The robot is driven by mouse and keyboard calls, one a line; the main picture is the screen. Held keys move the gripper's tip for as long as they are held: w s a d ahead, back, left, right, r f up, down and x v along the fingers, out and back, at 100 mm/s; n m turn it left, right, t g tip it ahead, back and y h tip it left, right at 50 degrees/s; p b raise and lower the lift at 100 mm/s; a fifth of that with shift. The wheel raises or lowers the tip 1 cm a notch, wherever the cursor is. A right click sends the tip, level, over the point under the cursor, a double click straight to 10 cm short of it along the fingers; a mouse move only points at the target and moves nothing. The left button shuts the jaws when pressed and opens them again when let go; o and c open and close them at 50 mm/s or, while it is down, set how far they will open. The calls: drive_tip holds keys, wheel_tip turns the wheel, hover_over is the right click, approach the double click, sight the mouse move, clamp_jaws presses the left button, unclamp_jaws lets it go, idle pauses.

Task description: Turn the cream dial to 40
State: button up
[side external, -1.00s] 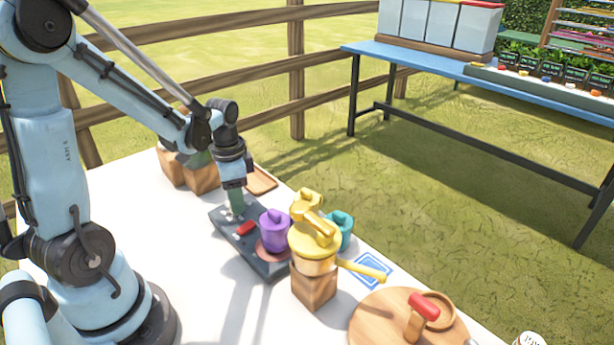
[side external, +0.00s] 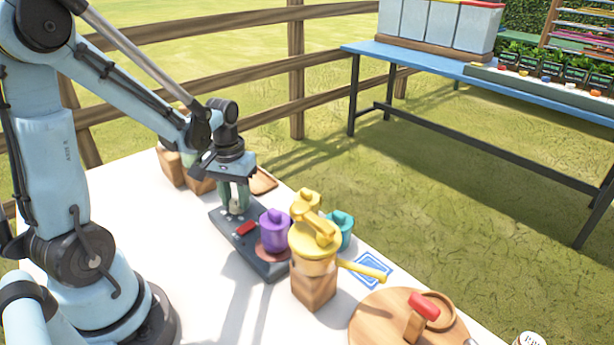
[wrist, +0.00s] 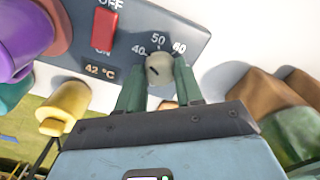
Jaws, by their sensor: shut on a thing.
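The cream dial (wrist: 159,68) is on the dark grey panel (wrist: 180,22), with 40, 50 and 60 printed around it. A dark mark shows on its face, but I cannot tell exactly which number it points to. My gripper (wrist: 159,82) is shut on the dial, with a green finger on each side of it. In the side view my gripper (side external: 236,207) points down onto the back end of the panel (side external: 262,266), and the fingers mostly hide the dial. The panel also carries a red switch (wrist: 104,30) between OFF and ON, and a "42 °C" readout (wrist: 100,70).
A purple pot (side external: 274,231) stands on the panel's round plate. Wooden blocks (side external: 172,166) stand behind my gripper.

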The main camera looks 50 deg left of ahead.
sight(236, 201)
drive_tip(key=shift+n, duration=1.1)
drive_tip(key=o, duration=1)
drive_tip(key=shift+o, duration=0.2)
drive_tip(key=shift+r, duration=0.1)
wheel_tip(236, 201, up, 12)
drive_tip(key=d+m+t, duration=0.2)
drive_tip(key=d+m, duration=0.1)
drive_tip(key=d, duration=0.1)
drive_tip(key=d+f+m+t, duration=0.1)
drive_tip(key=d+m+t, duration=0.1)
drive_tip(key=d+m, duration=0.1)
drive_tip(key=d+m+t, duration=0.2)
drive_tip(key=d+t, duration=0.1)
drive_tip(key=d, duration=0.2)
drive_tip(key=shift+d+f+m, duration=0.35)
drive_tip(key=shift+m, duration=0.05)
